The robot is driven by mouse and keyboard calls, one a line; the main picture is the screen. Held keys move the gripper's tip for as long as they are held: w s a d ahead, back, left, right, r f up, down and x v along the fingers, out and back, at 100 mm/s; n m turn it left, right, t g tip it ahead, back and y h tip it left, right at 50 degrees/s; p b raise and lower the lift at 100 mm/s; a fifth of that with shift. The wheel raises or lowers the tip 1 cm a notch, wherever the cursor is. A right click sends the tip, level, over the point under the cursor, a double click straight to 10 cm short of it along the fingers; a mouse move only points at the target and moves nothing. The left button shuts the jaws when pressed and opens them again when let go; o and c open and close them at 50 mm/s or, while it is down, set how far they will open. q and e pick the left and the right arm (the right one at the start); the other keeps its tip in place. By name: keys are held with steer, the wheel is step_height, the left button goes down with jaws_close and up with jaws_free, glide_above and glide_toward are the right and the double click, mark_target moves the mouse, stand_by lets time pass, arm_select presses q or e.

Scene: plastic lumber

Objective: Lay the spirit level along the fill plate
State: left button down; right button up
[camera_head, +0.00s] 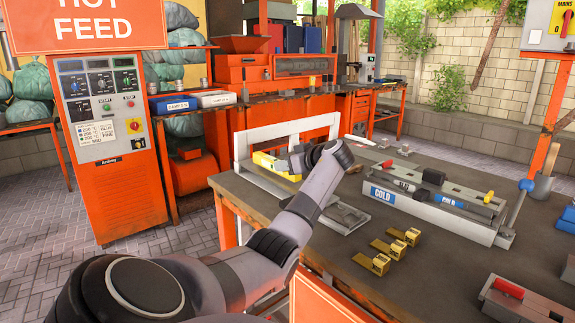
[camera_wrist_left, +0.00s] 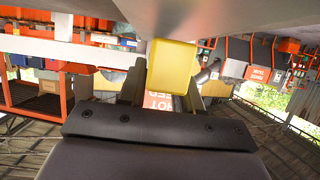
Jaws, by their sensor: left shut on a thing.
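The yellow spirit level (camera_head: 264,160) is at the left end of the table, by a white upright frame. My left gripper (camera_head: 296,160) is shut on it; my wrist partly hides the level and most of the fingers. In the left wrist view, the yellow end of the level (camera_wrist_left: 172,66) shows between the two fingers of the left gripper (camera_wrist_left: 167,90). A light grey plate (camera_head: 346,217) lies on the table below my wrist. It may be the fill plate, but I cannot tell for sure. Whether the level touches a plate is hidden. My right gripper is not in view.
The white frame (camera_head: 239,147) stands close behind the level. A long grey mould (camera_head: 430,206) marked COLD lies to the right. Several brass pieces (camera_head: 388,248) sit near the table's front edge. A red-handled tool (camera_head: 509,288) is at the lower right. Bare tabletop (camera_head: 455,262) lies between.

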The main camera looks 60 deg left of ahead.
arm_select(q)
steer(key=shift+d+f, duration=0.1)
steer(key=shift+f, duration=0.35)
steer(key=shift+c, duration=1.4)
jaws_free()
steer(key=shift+f, duration=0.1)
steer(key=shift+r+p, duration=0.45)
steer(key=shift+r, duration=0.35)
steer(key=shift+r+p, duration=1.75)
steer(key=shift+r, duration=1.25)
